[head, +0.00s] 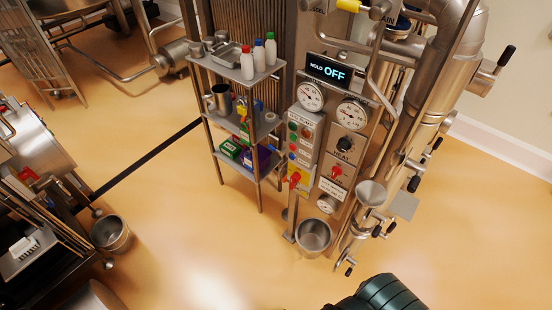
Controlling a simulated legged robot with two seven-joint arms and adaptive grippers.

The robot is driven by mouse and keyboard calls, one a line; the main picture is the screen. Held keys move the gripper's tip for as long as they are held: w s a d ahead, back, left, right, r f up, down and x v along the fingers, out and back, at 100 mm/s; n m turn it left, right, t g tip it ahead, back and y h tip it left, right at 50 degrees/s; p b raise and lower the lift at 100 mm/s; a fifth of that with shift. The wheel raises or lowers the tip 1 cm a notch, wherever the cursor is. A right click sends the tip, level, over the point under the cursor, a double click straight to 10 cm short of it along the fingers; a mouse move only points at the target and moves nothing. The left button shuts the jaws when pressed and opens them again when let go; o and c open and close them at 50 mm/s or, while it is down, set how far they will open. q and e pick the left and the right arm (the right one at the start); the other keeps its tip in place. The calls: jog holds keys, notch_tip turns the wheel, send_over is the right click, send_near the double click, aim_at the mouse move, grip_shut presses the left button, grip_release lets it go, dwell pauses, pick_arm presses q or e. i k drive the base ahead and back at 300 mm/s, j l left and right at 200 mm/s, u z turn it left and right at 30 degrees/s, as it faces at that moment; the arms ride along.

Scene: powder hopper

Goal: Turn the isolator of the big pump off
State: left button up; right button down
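A red rotary handle on a yellow plate (297,179), which looks like an isolator, sits at the foot of a grey button box on the hopper column. Its exact handle angle is too small to tell. A second red knob (337,172) is on the steel panel to its right, below a black knob marked HEAT. A small red part (28,174) shows on equipment at the left edge. I cannot tell which of these belongs to the big pump. A steel motor or pump body (173,56) stands on the floor at the upper left. Neither gripper shows; only a dark part of mine is at the bottom edge.
A display (328,71) reads HOLD OFF above two dial gauges. A steel shelf rack (236,68) with bottles and boxes stands left of the column. A bucket (313,236) is at its foot, another bucket (111,233) at left. Open floor (190,240) lies between.

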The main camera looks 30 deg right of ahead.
aim_at(296, 177)
jog(key=l+z, duration=0.1)
jog(key=z, duration=0.6)
